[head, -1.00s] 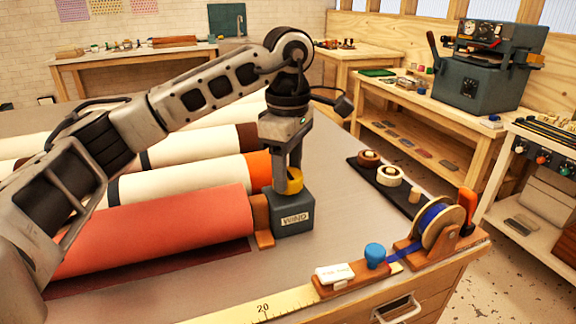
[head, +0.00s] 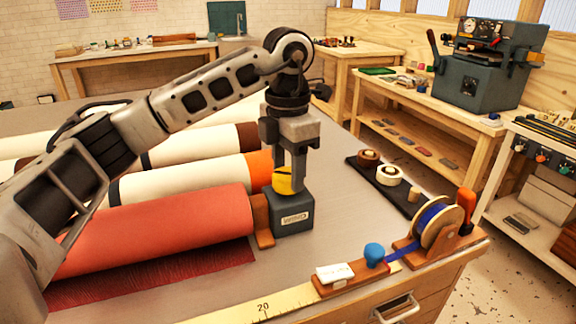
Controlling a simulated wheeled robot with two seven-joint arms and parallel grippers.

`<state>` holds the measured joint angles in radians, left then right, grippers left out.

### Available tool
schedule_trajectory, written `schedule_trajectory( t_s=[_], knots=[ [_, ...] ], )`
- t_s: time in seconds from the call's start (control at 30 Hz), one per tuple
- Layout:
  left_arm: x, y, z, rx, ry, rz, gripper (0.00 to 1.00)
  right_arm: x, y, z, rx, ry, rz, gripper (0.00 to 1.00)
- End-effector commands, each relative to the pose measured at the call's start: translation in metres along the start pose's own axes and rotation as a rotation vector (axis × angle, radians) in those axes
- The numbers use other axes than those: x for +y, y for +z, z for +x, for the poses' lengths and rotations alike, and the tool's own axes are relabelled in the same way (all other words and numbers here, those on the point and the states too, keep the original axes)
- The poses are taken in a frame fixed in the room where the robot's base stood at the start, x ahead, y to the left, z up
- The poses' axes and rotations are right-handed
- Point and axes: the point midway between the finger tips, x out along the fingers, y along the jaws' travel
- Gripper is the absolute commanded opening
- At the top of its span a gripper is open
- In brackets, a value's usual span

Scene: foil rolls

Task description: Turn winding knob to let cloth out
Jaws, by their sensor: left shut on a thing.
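The yellow winding knob (head: 283,184) sits on top of the grey box marked WIND (head: 293,214), at the right end of the red cloth roll (head: 160,232). My left gripper (head: 288,180) points straight down and is shut on the knob, its fingers covering part of it. A dark red strip of cloth (head: 170,281) lies flat on the table in front of the roll. My right gripper is not in view.
More rolls (head: 195,178) lie behind the red one. A ruler (head: 265,305), a blue-topped knob (head: 375,252) and a ribbon reel (head: 437,222) stand along the front right edge. A black tray (head: 405,206) holds small rolls. Bare table lies between.

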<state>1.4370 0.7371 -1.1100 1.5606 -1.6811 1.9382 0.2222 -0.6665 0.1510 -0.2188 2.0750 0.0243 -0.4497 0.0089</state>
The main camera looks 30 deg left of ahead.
Motion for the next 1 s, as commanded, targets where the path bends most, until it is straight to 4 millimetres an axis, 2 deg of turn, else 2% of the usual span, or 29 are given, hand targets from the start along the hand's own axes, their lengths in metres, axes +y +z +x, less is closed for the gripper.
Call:
schedule_trajectory(
  t_s=[1.0],
  knots=[
    [0.0002, -0.0002, -0.0009, 0.000, 0.000, -0.965, 0.25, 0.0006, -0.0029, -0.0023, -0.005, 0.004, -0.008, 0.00]
  ],
)
